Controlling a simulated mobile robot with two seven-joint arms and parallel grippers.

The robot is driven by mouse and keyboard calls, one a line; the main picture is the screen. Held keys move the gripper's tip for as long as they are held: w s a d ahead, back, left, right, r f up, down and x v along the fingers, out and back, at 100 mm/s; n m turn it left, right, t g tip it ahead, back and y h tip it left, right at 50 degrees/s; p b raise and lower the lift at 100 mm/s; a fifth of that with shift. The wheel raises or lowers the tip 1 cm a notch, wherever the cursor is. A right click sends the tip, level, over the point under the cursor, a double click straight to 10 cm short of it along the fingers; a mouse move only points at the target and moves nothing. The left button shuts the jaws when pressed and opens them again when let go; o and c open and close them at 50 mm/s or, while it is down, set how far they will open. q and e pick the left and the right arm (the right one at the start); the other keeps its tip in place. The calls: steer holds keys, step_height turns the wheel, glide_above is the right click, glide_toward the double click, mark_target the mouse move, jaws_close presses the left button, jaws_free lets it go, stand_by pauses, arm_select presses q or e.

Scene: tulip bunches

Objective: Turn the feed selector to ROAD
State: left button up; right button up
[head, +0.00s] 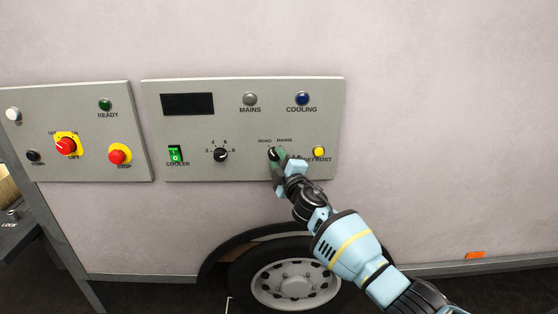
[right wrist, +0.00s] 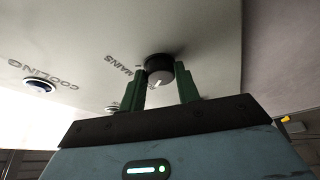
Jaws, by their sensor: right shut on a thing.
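The feed selector (head: 273,153) is a small black knob at the lower right of the grey control panel, under the labels ROAD and MAINS. In the right wrist view the knob (right wrist: 159,68) shows between the two green fingers, with a short white line on its face. I cannot tell which label that line points to. My right gripper (head: 275,155) is at the panel, shut on the knob; its fingers stand on either side of it in the right wrist view (right wrist: 160,82). In the head view the fingers partly cover the knob. My left gripper is not in view.
A yellow defrost button (head: 319,152) is close right of my gripper. A black numbered knob (head: 221,155) and a green cooler switch (head: 175,153) are to the left. MAINS (head: 250,99) and COOLING (head: 302,98) lamps are above. A second panel (head: 93,89) stands further left.

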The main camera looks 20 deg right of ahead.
steer(key=shift+r, duration=0.1)
steer(key=o, duration=0.9)
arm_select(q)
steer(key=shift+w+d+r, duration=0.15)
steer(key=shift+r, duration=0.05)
arm_select(e)
steer(key=shift+o, duration=0.4)
steer(key=shift+s+d, duration=0.1)
steer(key=shift+s, duration=0.5)
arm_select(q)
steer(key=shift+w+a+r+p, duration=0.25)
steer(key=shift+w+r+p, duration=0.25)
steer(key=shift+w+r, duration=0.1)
arm_select(e)
steer(key=s+f, duration=0.1)
steer(key=s, duration=0.5)
steer(key=shift+s+d, duration=0.25)
steer(key=shift+s, duration=0.05)
